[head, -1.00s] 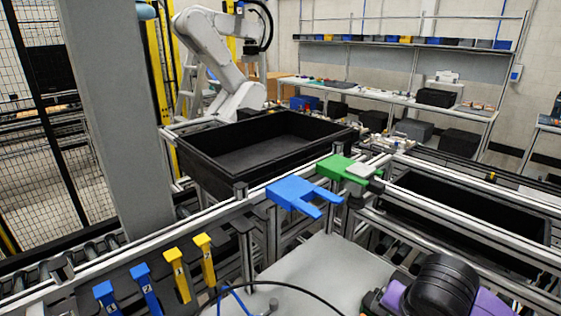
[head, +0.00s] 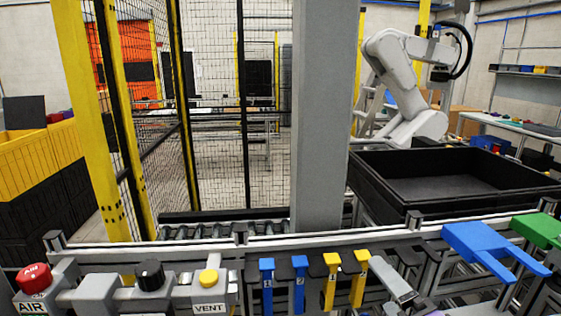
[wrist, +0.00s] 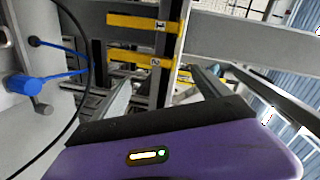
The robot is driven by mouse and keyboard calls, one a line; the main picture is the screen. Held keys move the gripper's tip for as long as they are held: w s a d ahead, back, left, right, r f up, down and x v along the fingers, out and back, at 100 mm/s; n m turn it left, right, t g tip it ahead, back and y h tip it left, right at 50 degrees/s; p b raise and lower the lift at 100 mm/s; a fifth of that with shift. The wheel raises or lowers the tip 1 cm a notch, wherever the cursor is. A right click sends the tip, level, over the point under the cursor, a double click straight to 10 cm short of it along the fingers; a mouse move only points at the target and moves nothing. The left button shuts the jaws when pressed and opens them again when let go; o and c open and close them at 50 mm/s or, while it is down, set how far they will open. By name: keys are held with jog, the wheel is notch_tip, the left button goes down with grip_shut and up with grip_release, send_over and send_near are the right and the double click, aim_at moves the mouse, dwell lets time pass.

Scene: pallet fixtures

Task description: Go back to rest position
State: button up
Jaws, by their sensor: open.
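My gripper (wrist: 163,82) shows in the wrist view. Two grey bars that look like its fingers stand apart above my purple, black-edged wrist housing, with nothing seen between them. Beyond them are two yellow tabs (wrist: 145,22) with number labels. In the head view I cannot make out my gripper for sure. Blue tabs (head: 267,285) and yellow tabs (head: 330,281) hang in a row on the front rail there. A grey slanted bar (head: 392,279) is beside the yellow tabs, and I cannot tell what it is.
A red AIR button (head: 34,279) and a yellow VENT button (head: 209,277) are at front left. A blue forked fixture (head: 480,245) and a green one (head: 538,230) sit on the rail at right. Behind are a black bin (head: 400,204), a grey pillar (head: 325,120) and a white robot arm (head: 405,90).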

jog(key=s+a+f+n+h+b, duration=0.1)
jog(key=s+a+f+h, duration=0.1)
jog(key=s+f, duration=0.65)
jog(key=s+a+f+n+h+b, duration=0.1)
jog(key=s+a+f+n+b, duration=0.1)
jog(key=s+f, duration=0.7)
jog(key=s+d+f+n, duration=0.1)
jog(key=s+n, duration=0.3)
jog(key=s, duration=0.4)
jog(key=s+d+f+n+g+y, duration=0.1)
jog(key=s+d+n, duration=0.3)
jog(key=s, duration=0.4)
jog(key=shift+s+n+b, duration=0.4)
jog(key=shift+n+b, duration=0.05)
jog(key=shift+n, duration=0.35)
jog(key=shift+c, duration=0.5)
